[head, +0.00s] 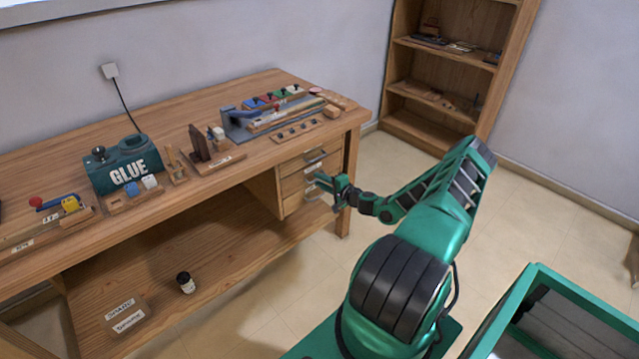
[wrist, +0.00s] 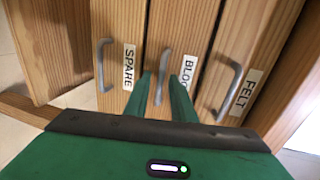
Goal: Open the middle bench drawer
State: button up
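The bench's stack of three drawers is under the right end of the worktop. The middle drawer (head: 293,182) is partly hidden behind my gripper (head: 322,184) in the head view. In the wrist view the middle drawer (wrist: 165,25) looks shut, with a label reading "BLOC", the rest hidden. Its grey bar handle (wrist: 162,66) lies between my two green fingers (wrist: 161,82), which are apart, one on each side of it. I cannot tell whether either finger touches the handle.
The bench (head: 245,170) carries a glue dispenser (head: 125,165) and several wooden fixtures. Its lower shelf holds a dark jar (head: 186,283) and a labelled box (head: 125,316). A green-rimmed bin (head: 535,290) is at the lower right.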

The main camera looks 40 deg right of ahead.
grip_shut()
jog(key=shift+s+f, duration=0.1)
dwell(1.1)
